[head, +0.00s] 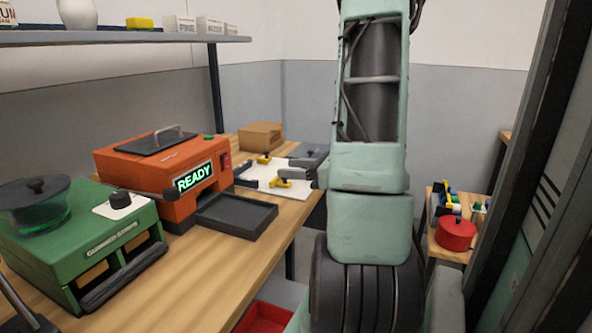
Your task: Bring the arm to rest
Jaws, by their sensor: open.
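My arm (370,160) stands upright in the right middle of the head view, pale green with a dark cylinder and cables in its upper link. A black ribbed rounded part shows at its lower end.
On the bench are a green machine (65,250), an orange machine (150,180) reading READY, a dark tray (236,217), a cardboard box (261,136) and a white board (262,181) with fixtures. A shelf (120,38) hangs above. A red pot (455,234) stands at right.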

